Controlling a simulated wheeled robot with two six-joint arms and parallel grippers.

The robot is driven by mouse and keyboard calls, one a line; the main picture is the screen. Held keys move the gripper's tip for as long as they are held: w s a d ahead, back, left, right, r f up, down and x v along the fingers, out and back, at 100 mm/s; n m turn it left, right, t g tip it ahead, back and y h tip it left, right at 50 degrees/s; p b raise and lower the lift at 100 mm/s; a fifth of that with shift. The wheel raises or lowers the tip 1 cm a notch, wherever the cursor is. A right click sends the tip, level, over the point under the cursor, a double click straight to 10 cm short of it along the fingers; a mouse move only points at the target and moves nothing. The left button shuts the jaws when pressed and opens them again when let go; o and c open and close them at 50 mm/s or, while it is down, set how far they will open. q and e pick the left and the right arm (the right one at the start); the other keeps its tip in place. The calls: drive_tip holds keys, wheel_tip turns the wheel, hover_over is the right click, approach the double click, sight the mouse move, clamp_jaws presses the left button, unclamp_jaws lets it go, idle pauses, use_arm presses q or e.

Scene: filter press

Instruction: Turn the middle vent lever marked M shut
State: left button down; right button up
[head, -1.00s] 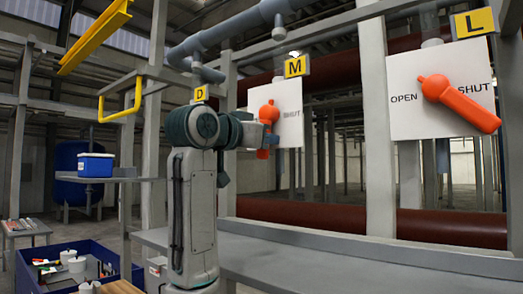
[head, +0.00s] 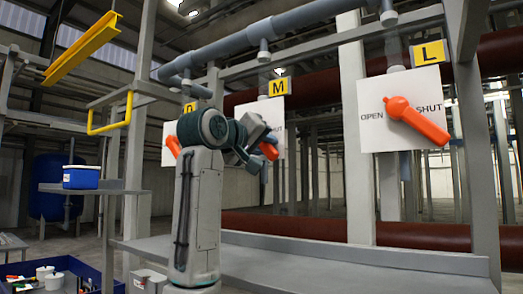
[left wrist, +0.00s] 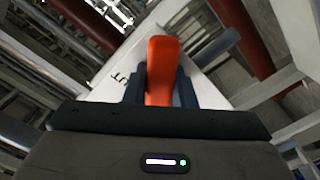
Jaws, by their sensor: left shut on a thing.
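The M vent lever is orange, on a white plate (head: 245,107) under the yellow M sign (head: 278,87). Its outer end (head: 269,151) shows past my gripper, slanting down to the right; its pivot is hidden behind my arm. My left gripper (head: 256,141) is at this lever. In the left wrist view the orange lever (left wrist: 163,65) stands between the two dark fingers, which are shut on it. Part of the SHUT lettering shows on the plate beside it. My right gripper is out of view.
The L lever (head: 415,121) slants down to the right on its own plate. The D lever (head: 173,146) is partly behind my arm. A grey bench (head: 330,265) runs below the plates. A blue box (head: 82,177) stands on a shelf at left, with a yellow rail (head: 110,118) above.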

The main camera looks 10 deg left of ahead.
use_arm(q)
drive_tip(key=shift+d+r+n, duration=0.15)
drive_tip(key=shift+n, duration=0.35)
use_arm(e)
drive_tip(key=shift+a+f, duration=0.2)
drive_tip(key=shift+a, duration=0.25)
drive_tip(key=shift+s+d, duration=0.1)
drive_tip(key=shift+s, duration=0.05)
use_arm(q)
drive_tip(key=c, duration=1.2)
unclamp_jaws()
drive_tip(key=shift+s, duration=0.1)
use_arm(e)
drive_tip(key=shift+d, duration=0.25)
